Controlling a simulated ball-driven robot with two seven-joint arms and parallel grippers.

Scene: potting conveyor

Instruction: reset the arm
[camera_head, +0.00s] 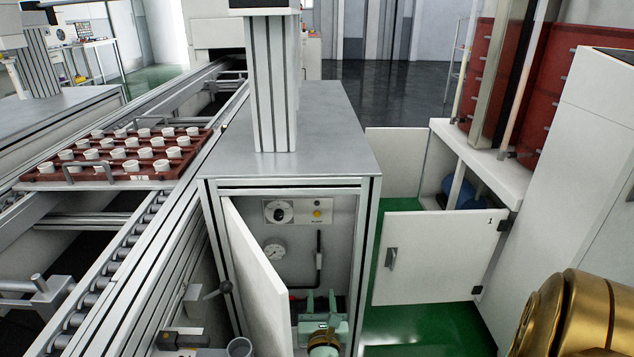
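My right gripper (321,304), teal with a gold wrist below it, is at the bottom centre, in front of the open cabinet (367,200). Its two fingers point up and away and stand apart, with nothing seen between them. A gold part of my own arm fills the lower right corner. My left gripper is not in view.
The cabinet's white door (258,285) stands open just left of my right gripper. Another open white door (437,257) is at right. A red tray (107,175) of white cups sits on the conveyor at left. Green floor (430,325) shows between cabinet and right door.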

